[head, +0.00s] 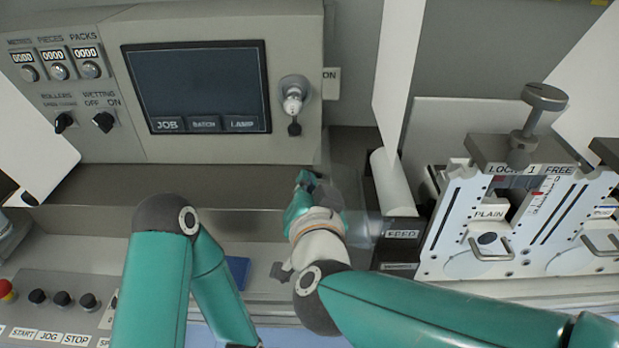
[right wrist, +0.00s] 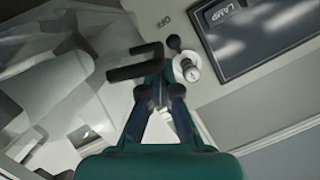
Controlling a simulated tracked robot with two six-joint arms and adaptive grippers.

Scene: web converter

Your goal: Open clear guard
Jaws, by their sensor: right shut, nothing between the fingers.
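The clear guard (head: 357,188) is a faint see-through panel near the middle of the head view, just right of my right gripper (head: 306,180). Its edges are hard to make out. My right gripper is shut and empty, below the knob on the control panel. In the right wrist view its fingers (right wrist: 158,88) meet beside a dark angled bar (right wrist: 135,63). I cannot tell whether they touch that bar or whether it belongs to the guard. My left arm bends down at the left of the head view, and its gripper is out of the picture.
A control panel with a dark screen (head: 197,86) and a projecting knob (head: 293,98) stands behind the gripper. A white roll (head: 391,183) and the FEED block (head: 402,234) are at right, beside the slotted white plates (head: 470,225). A button panel (head: 60,305) is at lower left.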

